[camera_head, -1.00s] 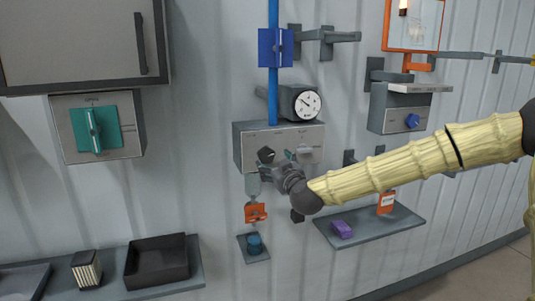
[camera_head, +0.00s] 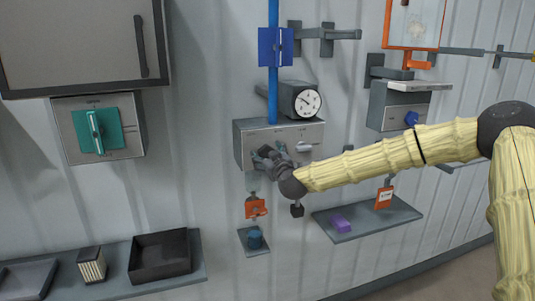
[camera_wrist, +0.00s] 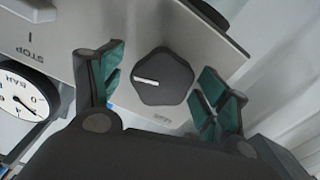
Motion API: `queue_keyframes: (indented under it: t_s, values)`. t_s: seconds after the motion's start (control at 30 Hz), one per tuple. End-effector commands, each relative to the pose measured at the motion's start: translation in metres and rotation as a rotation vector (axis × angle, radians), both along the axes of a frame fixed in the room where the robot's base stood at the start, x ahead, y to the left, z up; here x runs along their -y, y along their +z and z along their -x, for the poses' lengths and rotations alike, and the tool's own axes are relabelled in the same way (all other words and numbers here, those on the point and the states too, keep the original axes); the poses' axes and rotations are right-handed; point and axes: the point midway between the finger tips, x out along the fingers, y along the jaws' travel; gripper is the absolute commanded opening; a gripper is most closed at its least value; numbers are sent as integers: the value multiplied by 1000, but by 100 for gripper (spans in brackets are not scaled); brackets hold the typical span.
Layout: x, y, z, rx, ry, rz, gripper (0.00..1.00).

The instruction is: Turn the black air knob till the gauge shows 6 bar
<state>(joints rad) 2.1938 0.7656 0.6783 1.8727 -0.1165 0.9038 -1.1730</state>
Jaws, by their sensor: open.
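The black air knob (camera_wrist: 162,77) is on the front of a grey metal box (camera_head: 305,134). In the wrist view it sits between the two teal-padded fingers of my gripper (camera_wrist: 160,88), which is open, with gaps on both sides. The knob's white pointer line points left in that view. In the head view my gripper (camera_head: 268,157) is at the left part of the box front and hides the knob. The round white gauge (camera_head: 307,103) stands above the box; it also shows upside down at the left of the wrist view (camera_wrist: 22,103). Its reading is too small to tell.
A light grey lever (camera_head: 304,148) is right of my gripper on the same box. An orange tag (camera_head: 256,208) hangs below. A shelf with a purple block (camera_head: 341,223) is lower right, a black tray (camera_head: 160,257) lower left.

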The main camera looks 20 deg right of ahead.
Motion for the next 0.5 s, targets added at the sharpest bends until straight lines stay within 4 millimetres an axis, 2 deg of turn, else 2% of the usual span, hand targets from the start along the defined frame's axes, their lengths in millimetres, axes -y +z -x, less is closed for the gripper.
queue_keyframes:
  t_s: [0.17,0.4,0.43,0.5]
  values:
    - [0,0,0,0,0,0,75]
    - [0,0,0,0,0,0,33]
    - [0,0,0,0,-1,0,29]
    - [0,0,0,0,-1,0,29]
